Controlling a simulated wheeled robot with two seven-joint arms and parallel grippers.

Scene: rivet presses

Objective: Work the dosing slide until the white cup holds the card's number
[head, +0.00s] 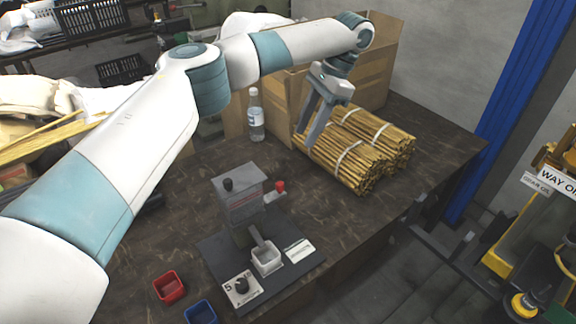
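The grey dosing device (240,205) stands on a dark base plate (215,252) on the table. A white card (238,290) with a "5" lies on the plate's front left, partly covered by a dark knob. My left gripper (307,138) hangs in the air beyond and right of the device, fingers apart, empty. My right gripper is not in view.
A red bin (169,287) and a blue bin (201,313) stand left of the plate. A white label (300,250) lies on its right. Bundled sticks (345,160), a water bottle (256,118) and a cardboard box (385,60) stand behind. The table's right part is clear.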

